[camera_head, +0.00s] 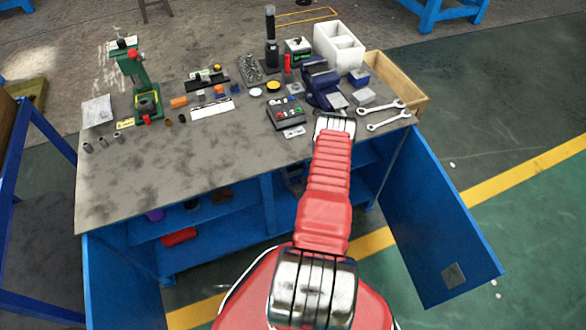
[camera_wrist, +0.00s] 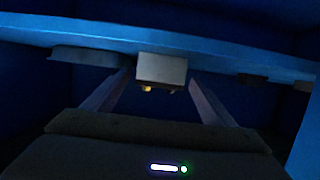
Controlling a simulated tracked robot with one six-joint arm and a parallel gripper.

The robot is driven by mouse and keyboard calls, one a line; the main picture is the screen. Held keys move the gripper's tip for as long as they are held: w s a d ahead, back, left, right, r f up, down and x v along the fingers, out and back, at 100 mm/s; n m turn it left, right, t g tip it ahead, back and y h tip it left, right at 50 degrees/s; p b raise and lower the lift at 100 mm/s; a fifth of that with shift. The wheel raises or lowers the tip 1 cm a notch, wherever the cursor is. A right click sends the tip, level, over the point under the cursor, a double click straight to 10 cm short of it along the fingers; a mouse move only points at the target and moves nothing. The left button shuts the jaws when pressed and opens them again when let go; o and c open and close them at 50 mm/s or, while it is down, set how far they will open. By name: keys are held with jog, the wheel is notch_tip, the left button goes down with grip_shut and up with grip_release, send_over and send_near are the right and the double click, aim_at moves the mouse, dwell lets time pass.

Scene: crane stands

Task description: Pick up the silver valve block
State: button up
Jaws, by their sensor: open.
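In the wrist view a pale silver-grey block (camera_wrist: 161,69) with small brass-coloured parts at its lower edge shows against a blue shelf (camera_wrist: 225,55). It looks like the valve block. My gripper (camera_wrist: 160,88) is open, its two fingers pointing toward the block, one on each side in the picture. I cannot tell whether they touch it. In the head view my red arm covers the middle of the workbench, and my gripper is hidden. I cannot pick out the valve block there with certainty.
The wrist view is dark, with flat dark items on the shelf. In the head view the workbench (camera_head: 150,180) carries a green drill stand (camera_head: 140,75), a blue vise (camera_head: 322,88), wrenches (camera_head: 385,112) and a white bin (camera_head: 335,45). A blue cabinet door (camera_head: 430,225) stands open at right.

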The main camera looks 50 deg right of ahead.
aim_at(295, 167)
jog(key=shift+x, duration=0.85)
jog(key=shift+c, duration=0.3)
jog(key=c, duration=1.6)
jog(key=shift+o, duration=0.2)
jog(key=shift+r, duration=0.1)
jog(key=shift+r, duration=4.95)
